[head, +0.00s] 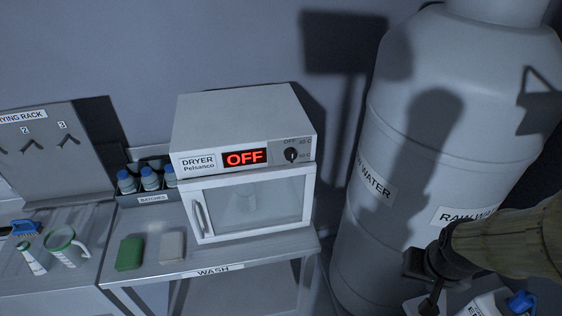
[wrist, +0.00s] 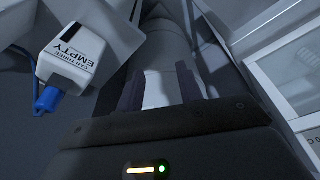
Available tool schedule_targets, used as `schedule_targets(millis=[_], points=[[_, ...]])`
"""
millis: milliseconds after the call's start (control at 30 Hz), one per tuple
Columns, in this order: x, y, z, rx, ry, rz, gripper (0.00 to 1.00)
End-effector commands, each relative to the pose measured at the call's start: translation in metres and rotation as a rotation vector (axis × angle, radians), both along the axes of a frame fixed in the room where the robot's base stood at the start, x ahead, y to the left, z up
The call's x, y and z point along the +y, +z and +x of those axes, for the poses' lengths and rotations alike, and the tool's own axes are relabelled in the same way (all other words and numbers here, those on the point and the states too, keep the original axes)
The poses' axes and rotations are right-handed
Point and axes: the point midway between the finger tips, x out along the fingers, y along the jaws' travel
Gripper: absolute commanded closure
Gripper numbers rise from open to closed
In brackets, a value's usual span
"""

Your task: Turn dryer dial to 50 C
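The dryer (head: 245,120) is a white box with a glass door, standing on a bench in the head view. Its red display (head: 245,157) reads OFF. The black round dial (head: 291,155) is right of the display, with small temperature marks around it that are hard to read. My gripper (head: 428,306) is at the lower right of the head view, well apart from the dial and below it. In the wrist view my gripper (wrist: 161,90) has its two dark fingers spread, with nothing held between them. A pale panel with a window at the wrist view's right edge may be the dryer.
The large raw water tank (head: 400,180) stands right of the dryer. A white can (wrist: 85,55) with a blue cap, marked EMPTY, is near my gripper. Bottles (head: 148,180), a green block (head: 130,253) and a pale block (head: 172,247) are left of the dryer.

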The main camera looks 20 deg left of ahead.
Motion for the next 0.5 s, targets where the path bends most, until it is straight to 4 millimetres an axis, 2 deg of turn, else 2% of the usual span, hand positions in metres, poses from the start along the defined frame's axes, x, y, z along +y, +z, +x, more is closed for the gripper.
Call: schedule_targets(millis=[300,333,400,500], points=[[-0.0001,-0.0001,0.0000,0.000,0.000,0.000,0.64],[-0.0001,-0.0001,0.0000,0.000,0.000,0.000,0.62],[0.0004,-0.0008,0.0008,-0.004,0.003,-0.001,0.48],[0.0051,-0.0053,0.0070,-0.040,0.038,-0.005,0.48]])
